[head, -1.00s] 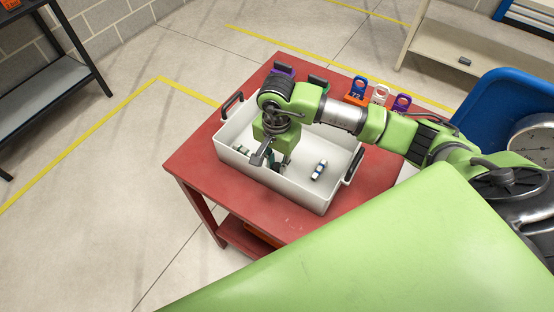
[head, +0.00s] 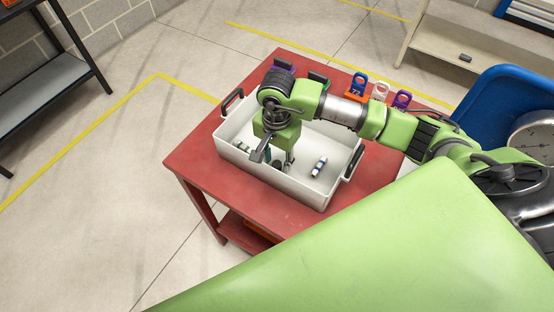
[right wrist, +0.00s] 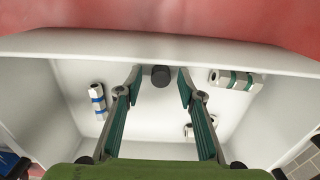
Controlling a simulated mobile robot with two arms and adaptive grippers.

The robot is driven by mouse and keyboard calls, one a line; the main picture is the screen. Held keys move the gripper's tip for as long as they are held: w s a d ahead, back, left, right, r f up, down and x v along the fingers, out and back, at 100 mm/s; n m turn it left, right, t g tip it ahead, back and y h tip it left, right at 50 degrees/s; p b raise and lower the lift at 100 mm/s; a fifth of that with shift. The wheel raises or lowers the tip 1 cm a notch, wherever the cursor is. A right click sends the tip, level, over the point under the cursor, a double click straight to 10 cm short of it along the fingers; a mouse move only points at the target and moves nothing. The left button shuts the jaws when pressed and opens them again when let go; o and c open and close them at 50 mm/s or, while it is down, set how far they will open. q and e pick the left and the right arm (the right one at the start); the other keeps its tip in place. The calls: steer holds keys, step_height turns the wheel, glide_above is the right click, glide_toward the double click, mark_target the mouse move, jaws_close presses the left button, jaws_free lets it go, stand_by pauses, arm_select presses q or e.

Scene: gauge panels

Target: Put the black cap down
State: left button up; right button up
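The black cap (right wrist: 160,75) shows in the right wrist view as a dark round piece inside the white tray (right wrist: 65,45), near the tray wall. My right gripper (right wrist: 160,80) is open, with one finger on each side of the cap and a visible gap to both. Whether the cap rests on the tray floor is hard to tell. In the head view my right gripper (head: 273,163) reaches down into the tray (head: 300,192), and the cap cannot be made out clearly beside its fingers. My left gripper is not in view.
A blue-banded fitting (head: 319,166) lies in the tray at right. A green-banded fitting (right wrist: 235,78) and another fitting (right wrist: 200,130) lie elsewhere in it. The tray stands on a red table (head: 200,160). Blue-and-orange (head: 356,88), white (head: 379,92) and purple (head: 401,101) tags stand behind it.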

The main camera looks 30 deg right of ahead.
mark_target(277, 163)
step_height(277, 163, up, 12)
steer(key=b, duration=0.3)
steer(key=shift+f, duration=0.15)
